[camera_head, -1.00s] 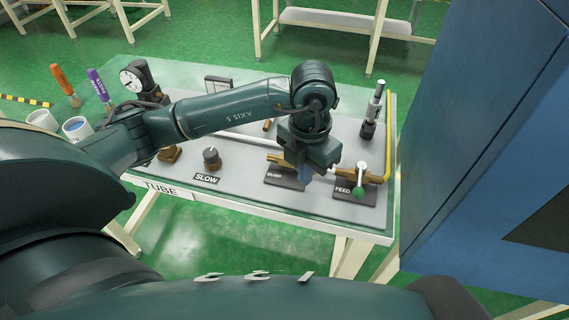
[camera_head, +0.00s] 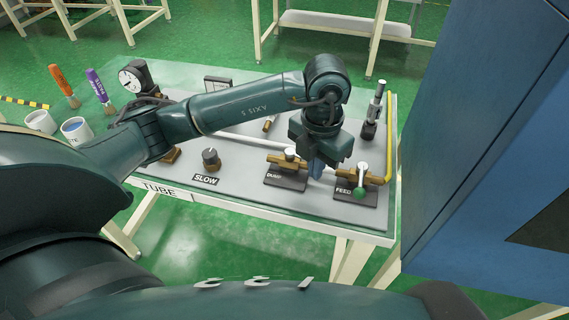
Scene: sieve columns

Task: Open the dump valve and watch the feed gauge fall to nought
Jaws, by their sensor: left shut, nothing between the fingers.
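The dump valve (camera_head: 279,161) is a brass body on a dark plate marked DUMP, with a pale knob on top. How its lever stands is too small to tell. My left gripper (camera_head: 316,172) is shut and empty, pointing down just right of the dump valve, between it and the feed valve. The feed valve (camera_head: 345,176) is brass with a green-ended lever, on a plate marked FEED. A round white-faced gauge (camera_head: 130,79) stands at the panel's back left. Its reading is too small to make out, and I cannot tell whether it is the feed gauge. My right gripper is out of view.
A knob marked SLOW (camera_head: 211,158) sits left of the dump valve. A metal column (camera_head: 376,105) and a yellow pipe (camera_head: 391,140) stand at the right. Two cups (camera_head: 77,130) and two brushes stand at the left. A large blue cabinet (camera_head: 490,150) closes off the right side.

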